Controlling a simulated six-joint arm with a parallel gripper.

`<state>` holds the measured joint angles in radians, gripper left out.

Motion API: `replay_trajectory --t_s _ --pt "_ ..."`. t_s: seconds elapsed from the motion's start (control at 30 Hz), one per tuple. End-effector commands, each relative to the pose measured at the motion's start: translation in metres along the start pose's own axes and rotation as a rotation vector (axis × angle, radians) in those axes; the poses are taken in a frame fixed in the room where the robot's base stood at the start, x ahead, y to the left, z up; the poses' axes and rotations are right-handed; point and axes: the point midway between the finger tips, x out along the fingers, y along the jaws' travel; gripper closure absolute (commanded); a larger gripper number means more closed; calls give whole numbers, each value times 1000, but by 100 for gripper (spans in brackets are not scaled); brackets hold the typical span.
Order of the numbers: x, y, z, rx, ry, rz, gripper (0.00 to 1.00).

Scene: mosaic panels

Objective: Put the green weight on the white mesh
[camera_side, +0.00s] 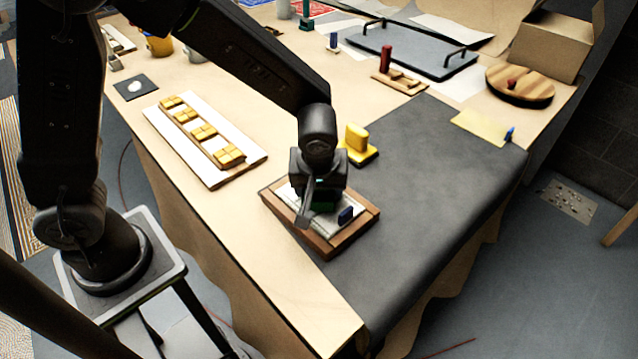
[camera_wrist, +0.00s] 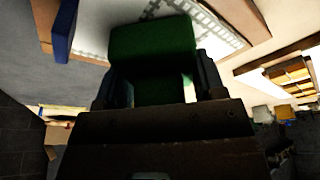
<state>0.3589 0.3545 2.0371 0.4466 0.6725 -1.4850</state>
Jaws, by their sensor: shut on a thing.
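My gripper (camera_side: 318,190) is shut on the green weight, just above the wooden-framed panel. The green weight (camera_wrist: 152,40) fills the middle of the wrist view between the fingers; in the side view (camera_side: 322,206) only a small dark green part shows under the gripper. The white mesh (camera_wrist: 210,14) lies inside the wooden frame (camera_side: 331,247), and a strip of it shows in the side view (camera_side: 325,222). A blue block (camera_side: 345,214) stands on the mesh at its right; it also shows in the wrist view (camera_wrist: 65,30). I cannot tell whether the weight touches the mesh.
A yellow block (camera_side: 356,140) on a yellow base stands just behind the frame. A white board (camera_side: 251,160) with several yellow pieces lies to the left. A dark tray with handles (camera_side: 410,52) and a round wooden board (camera_side: 519,94) are farther back.

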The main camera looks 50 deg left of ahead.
Motion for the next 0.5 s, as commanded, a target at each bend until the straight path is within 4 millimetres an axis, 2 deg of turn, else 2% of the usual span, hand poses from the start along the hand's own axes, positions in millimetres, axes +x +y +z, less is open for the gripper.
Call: replay_trajectory --t_s 0.27,0.3,0.5 --pt "2 0 0 0 1 2 79" --pt "3 0 1 1 0 0 35" --pt "3 0 1 1 0 0 16"
